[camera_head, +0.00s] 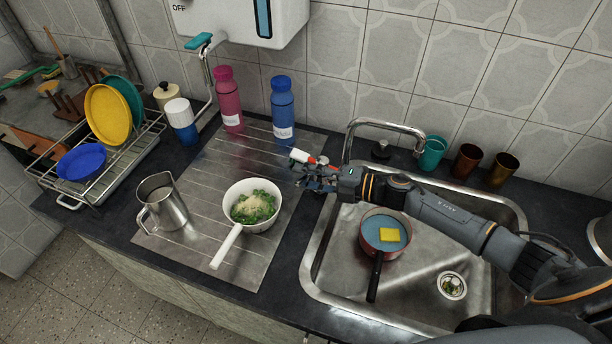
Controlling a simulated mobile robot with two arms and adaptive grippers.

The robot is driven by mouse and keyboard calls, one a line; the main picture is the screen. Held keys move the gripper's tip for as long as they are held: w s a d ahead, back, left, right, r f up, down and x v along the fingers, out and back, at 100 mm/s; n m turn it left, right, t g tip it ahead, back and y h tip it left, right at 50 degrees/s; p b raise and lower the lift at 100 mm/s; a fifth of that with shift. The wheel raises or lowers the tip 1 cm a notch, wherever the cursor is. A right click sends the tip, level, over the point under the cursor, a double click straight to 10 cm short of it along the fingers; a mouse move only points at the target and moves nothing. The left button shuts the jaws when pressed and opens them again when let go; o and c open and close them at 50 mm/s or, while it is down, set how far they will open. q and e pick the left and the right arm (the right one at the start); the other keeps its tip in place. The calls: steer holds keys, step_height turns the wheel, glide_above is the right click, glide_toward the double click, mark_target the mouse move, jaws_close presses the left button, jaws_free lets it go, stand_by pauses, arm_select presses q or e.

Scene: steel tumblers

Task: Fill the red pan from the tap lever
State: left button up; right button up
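The red pan (404,246) sits upright in the steel sink basin, its dark handle pointing toward the front. Its inside looks blue, and a yellow square (389,235) lies in it; I cannot tell whether the blue is water. The curved tap (385,123) stands behind the sink, with its spout to the right and above the pan. My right gripper (303,172) is at the left of the tap, by a small white-and-red piece (301,156) that may be the lever. Its fingers are too small and overlapped to read. My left gripper is out of view.
A white pan (233,228) of food and a steel jug (167,207) stand on the drainboard. Pink (228,100) and blue (283,112) bottles stand behind. Several tumblers, including a teal one (432,153), stand behind the sink. My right forearm crosses over the basin.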

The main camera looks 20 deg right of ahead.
steer(key=v, duration=1.2)
stand_by(0.3)
